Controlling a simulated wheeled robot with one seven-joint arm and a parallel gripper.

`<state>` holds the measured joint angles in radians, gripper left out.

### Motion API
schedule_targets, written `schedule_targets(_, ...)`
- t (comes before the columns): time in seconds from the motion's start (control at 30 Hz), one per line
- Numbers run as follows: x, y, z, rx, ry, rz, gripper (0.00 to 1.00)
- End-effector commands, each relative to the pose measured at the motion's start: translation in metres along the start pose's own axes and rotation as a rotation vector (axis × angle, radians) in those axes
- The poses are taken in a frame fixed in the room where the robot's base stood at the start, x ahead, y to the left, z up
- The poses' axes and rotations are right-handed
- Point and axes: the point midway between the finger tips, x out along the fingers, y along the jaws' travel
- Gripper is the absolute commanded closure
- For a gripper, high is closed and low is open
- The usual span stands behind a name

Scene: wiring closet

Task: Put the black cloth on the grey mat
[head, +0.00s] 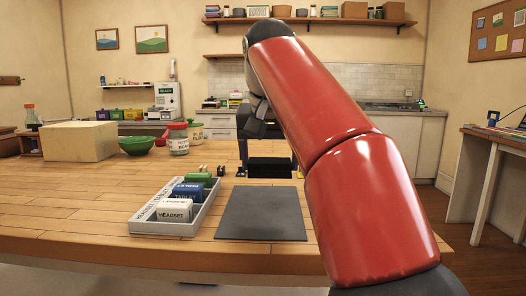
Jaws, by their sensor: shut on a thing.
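The grey mat (262,214) lies flat and bare on the wooden table in the head view, near the front edge. The black cloth (269,168) is a dark shape just beyond the mat's far edge. My gripper (268,154) is above the cloth and shut on it, partly hidden behind my red arm. Whether the cloth touches the table is hard to tell.
Left of the mat is a grey tray (165,228) with labelled white, blue and green blocks. The table's front left is clear.

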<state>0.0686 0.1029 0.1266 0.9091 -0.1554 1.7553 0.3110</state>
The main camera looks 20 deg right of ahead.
Motion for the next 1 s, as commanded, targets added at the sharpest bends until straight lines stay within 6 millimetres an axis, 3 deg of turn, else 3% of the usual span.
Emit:
schedule_targets(0.37,-0.001,0.0,0.002,0.0,0.001,0.0,0.57)
schedule_targets(1.0,0.062,0.0,0.028,0.001,0.0,0.0,0.57)
